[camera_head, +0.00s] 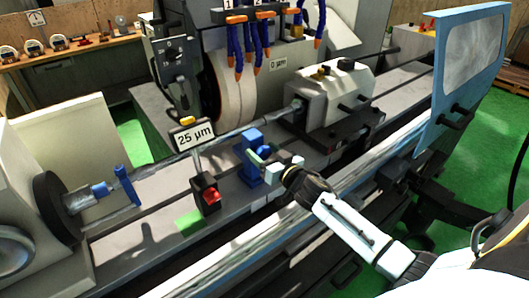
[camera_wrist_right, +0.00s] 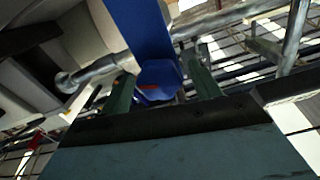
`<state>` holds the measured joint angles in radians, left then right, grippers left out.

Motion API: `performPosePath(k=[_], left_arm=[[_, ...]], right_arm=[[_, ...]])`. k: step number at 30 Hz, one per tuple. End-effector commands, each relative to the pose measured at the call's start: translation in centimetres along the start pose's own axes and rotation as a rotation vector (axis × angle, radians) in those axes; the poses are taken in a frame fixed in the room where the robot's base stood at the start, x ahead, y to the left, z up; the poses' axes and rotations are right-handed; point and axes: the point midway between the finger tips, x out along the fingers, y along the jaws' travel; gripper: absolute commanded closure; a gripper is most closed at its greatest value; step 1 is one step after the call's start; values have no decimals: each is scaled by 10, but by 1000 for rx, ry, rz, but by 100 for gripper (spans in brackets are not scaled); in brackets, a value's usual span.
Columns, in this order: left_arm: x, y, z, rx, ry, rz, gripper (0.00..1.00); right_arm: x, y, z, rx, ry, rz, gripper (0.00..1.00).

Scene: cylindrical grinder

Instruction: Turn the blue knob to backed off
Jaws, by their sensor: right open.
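A blue steady rest (camera_head: 246,174) stands on the machine bed in front of the workpiece. The blue knob (camera_wrist_right: 160,78), with a small red mark, shows between the fingers in the right wrist view; it adjoins a tall blue body (camera_wrist_right: 138,25). In the head view my gripper largely hides the knob. My right gripper (camera_head: 268,158) is open at the front of the blue steady rest. In the wrist view its fingers (camera_wrist_right: 162,88) lie on either side of the knob; I cannot tell whether they touch it. My left gripper is not in view.
A long shaft (camera_head: 232,131) runs between the headstock and the white tailstock (camera_head: 337,92). The grinding wheel (camera_head: 232,95) is behind it. A blue-framed guard (camera_head: 467,65) stands at right.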

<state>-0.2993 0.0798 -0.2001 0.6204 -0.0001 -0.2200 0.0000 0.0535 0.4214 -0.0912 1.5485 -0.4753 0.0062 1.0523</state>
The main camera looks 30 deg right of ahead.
Motion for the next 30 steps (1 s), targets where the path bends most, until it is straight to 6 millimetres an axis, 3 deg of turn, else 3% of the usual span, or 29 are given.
performPosePath(k=[1, 11, 20, 30], left_arm=[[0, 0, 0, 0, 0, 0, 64], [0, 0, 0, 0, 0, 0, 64], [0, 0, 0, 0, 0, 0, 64], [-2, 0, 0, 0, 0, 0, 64]], right_arm=[[0, 0, 0, 0, 0, 0, 38], [0, 0, 0, 0, 0, 0, 82], [0, 0, 0, -35, 1, 0, 82], [0, -1, -1, -252, 1, 0, 82]])
